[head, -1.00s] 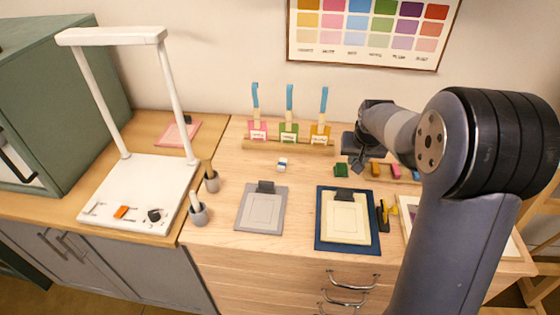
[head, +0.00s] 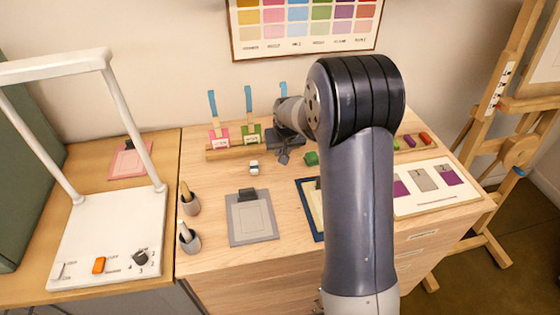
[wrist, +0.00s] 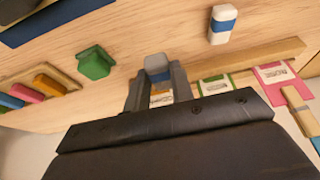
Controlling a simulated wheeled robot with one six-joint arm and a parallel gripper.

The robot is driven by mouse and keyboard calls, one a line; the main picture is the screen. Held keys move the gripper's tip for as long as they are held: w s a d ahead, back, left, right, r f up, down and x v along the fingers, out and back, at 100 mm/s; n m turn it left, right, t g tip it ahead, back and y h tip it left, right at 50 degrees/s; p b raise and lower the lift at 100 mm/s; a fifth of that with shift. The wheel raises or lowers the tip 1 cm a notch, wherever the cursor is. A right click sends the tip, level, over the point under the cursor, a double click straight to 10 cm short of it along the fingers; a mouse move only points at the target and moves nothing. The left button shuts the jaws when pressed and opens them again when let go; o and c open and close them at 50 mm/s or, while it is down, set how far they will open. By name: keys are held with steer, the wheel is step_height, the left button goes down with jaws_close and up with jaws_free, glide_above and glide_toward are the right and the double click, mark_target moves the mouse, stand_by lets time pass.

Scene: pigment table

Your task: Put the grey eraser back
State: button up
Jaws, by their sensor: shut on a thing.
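My gripper (wrist: 156,90) is shut on the grey eraser (wrist: 157,64), a pale grey block with a blue band, which sticks out between the fingertips in the wrist view. In the head view my gripper (head: 284,156) hangs over the back of the wooden table, right of a white eraser (head: 254,168) with a blue band. The held eraser is too small to make out there. The white eraser (wrist: 223,25) also shows at the top of the wrist view, apart from my gripper.
A green block (head: 311,158) lies just right of my gripper. Behind stands a wooden rail (head: 226,153) with labelled pink and green holders and blue-ended brushes. A grey clipboard (head: 251,216) lies in front, left of a navy board (head: 306,192) partly hidden by my arm.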

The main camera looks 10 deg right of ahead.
mark_target(282, 169)
steer(key=shift+f+p, duration=0.35)
steer(key=shift+f, duration=2.15)
steer(key=shift+f, duration=0.15)
steer(key=shift+f, duration=0.1)
steer(key=o, duration=0.9)
steer(key=shift+r, duration=0.5)
steer(key=b+v, duration=0.1)
steer(key=v, duration=1)
steer(key=shift+s+r, duration=0.15)
steer(key=shift+r, duration=0.1)
